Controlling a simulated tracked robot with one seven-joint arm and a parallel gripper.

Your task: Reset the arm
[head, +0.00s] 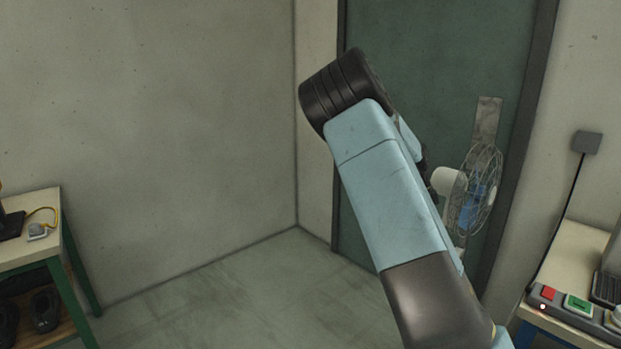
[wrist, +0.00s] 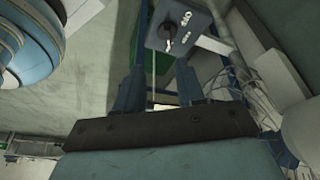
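My arm rises in the middle of the head view, with its dark rounded elbow at the top in front of the green door. My gripper does not show clearly in the head view; the arm hides most of it. In the wrist view, my gripper (wrist: 157,75) has two blue fingers standing apart above a dark bar. I see nothing held between them.
A fan (head: 474,195) stands close to the right of my arm, before the door (head: 440,60). A bench (head: 572,255) with a button box (head: 575,306) is at the right. Another bench (head: 28,205) is at the left. The floor (head: 240,295) between is clear.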

